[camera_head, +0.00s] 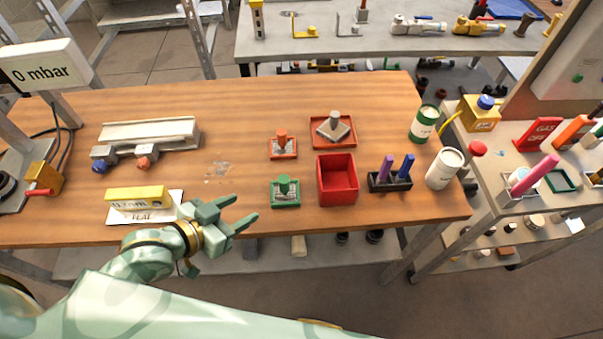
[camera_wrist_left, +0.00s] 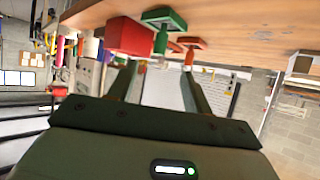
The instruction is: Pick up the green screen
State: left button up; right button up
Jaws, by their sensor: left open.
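The green screen (camera_head: 285,188) appears to be the small green piece with an upright knob, on a green square base near the front edge of the wooden table. It also shows in the left wrist view (camera_wrist_left: 161,42), beyond my fingers. My left gripper (camera_head: 239,210) is open and empty, to the left of the green piece and apart from it, by the table's front edge. Its two fingers show in the left wrist view (camera_wrist_left: 157,76) with nothing between them. My right gripper is not in view.
A red box (camera_head: 337,190) stands just right of the green piece. An orange-red knobbed piece (camera_head: 282,146) sits behind it, and a grey one on a red tray (camera_head: 347,118) farther back. A yellow block (camera_head: 137,195) lies left.

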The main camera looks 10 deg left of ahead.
pick_arm(q)
jog(key=b, duration=0.2)
send_near(280, 188)
jog(key=shift+w+d+f, duration=0.2)
jog(key=shift+w+d, duration=0.3)
jog(key=shift+d, duration=0.15)
jog(key=x, duration=0.4)
jog(key=shift+w+f+b, duration=0.1)
jog(key=shift+w+b, duration=0.15)
jog(key=shift+b, duration=0.05)
jog(key=shift+w+d, duration=0.15)
jog(key=shift+w, duration=0.05)
jog(key=b+x, duration=0.2)
jog(key=x, duration=0.3)
jog(key=shift+f, duration=0.25)
jog(key=shift+r, duration=0.1)
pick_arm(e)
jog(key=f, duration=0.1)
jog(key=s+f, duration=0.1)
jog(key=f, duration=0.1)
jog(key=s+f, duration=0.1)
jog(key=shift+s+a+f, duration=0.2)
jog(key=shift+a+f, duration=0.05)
pick_arm(q)
grip_shut()
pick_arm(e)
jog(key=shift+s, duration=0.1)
